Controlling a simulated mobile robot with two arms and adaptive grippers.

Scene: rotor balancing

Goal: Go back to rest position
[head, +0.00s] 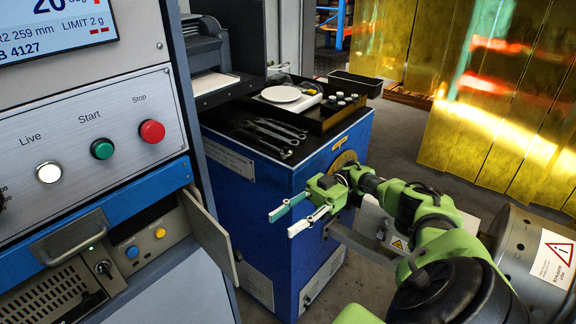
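My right gripper (296,218) is in the lower middle of the head view, at the end of the green and black arm coming in from the lower right. Its two pale fingers point left and stand apart, with nothing between them. It is in front of the blue cabinet (250,215), clear of the control panel on the left. My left gripper does not show in this view.
The control panel has a white Live button (48,172), a green Start button (102,149) and a red Stop button (152,131). Wrenches (270,130) and a white dish (281,94) are on the cabinet top. A rotor-like metal cylinder (530,250) is at right. Yellow curtains (500,100) hang behind.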

